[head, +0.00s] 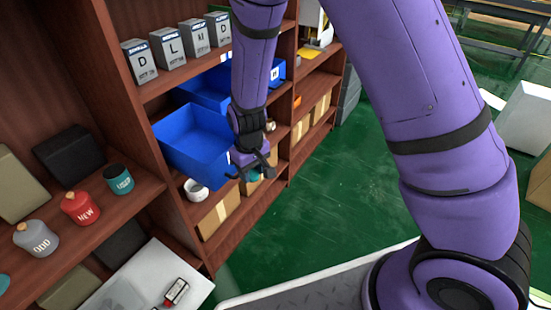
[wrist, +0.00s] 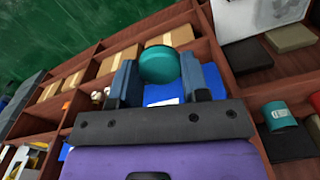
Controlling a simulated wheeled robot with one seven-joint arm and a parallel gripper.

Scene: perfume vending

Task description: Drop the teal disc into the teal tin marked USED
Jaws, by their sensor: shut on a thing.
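The teal disc (wrist: 160,65) is held between the two fingertips of my gripper (wrist: 168,78), shut on it. In the head view my gripper (head: 252,170) hangs in front of the shelving, right of the blue bin, with a bit of teal showing at the fingers. The teal tin marked USED (head: 119,180) stands upright on the left shelf board, well left of my gripper, with an open, dark top. A teal tin also shows at the right of the wrist view (wrist: 279,116), apart from the disc.
A red tin marked NEW (head: 82,208) and a grey tin marked ODD (head: 36,239), both lidded, stand left of the teal tin. A black box (head: 70,156) is behind them. A blue bin (head: 192,144) and a shelf upright (head: 125,95) lie between my gripper and the tins.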

